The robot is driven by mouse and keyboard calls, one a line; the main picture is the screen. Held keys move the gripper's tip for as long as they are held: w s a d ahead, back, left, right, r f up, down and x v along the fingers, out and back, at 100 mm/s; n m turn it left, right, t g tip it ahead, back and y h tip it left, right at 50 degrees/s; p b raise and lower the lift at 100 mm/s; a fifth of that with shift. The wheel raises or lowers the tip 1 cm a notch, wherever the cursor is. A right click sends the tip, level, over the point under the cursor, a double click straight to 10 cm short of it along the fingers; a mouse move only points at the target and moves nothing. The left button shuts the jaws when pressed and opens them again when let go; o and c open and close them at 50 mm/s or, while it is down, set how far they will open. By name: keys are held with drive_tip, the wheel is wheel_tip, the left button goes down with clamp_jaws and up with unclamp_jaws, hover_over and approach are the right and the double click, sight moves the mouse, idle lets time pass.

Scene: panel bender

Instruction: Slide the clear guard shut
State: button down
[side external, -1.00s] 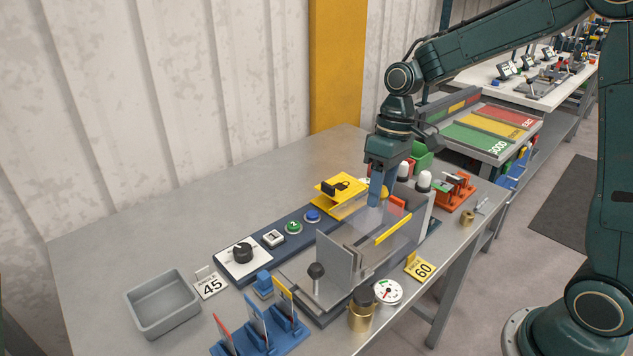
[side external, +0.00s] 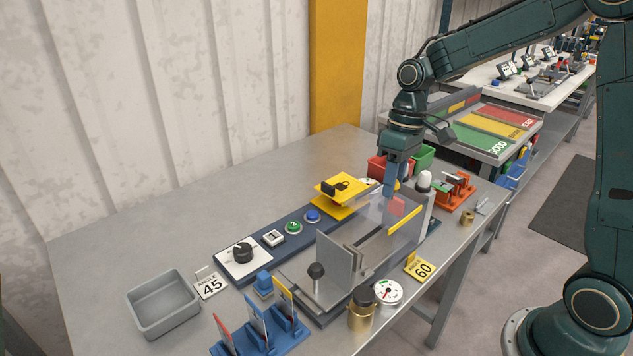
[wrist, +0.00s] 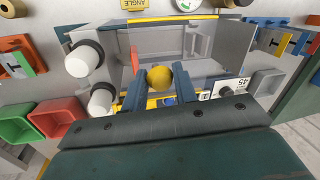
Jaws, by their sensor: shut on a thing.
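The clear guard (side external: 372,217) is a see-through panel with a yellow strip along one edge, standing over the grey bender bed (side external: 330,290). My gripper (side external: 389,191) points down at the guard's far end, beside the white-capped post. In the wrist view my gripper's blue fingers (wrist: 159,82) are shut around a round yellow knob (wrist: 159,76). The knob is mostly hidden by the fingers in the side view. The guard also shows faintly in the wrist view beyond the knob.
A yellow padlock plate (side external: 340,193) and a control strip with a black dial (side external: 240,251) lie behind the bender. White-capped posts (wrist: 83,60) stand close beside my fingers. Red and green bins (wrist: 57,117) are nearby. A grey tray (side external: 163,304) sits at the front left.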

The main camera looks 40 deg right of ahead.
drive_tip(key=c, duration=1.1)
unclamp_jaws()
drive_tip(key=shift+c, duration=0.2)
wheel_tip(320, 180, up, 14)
drive_tip(key=d, duration=0.2)
drive_tip(key=shift+w+d+f, duration=0.25)
drive_tip(key=shift+d, duration=0.05)
drive_tip(key=shift+o, duration=0.2)
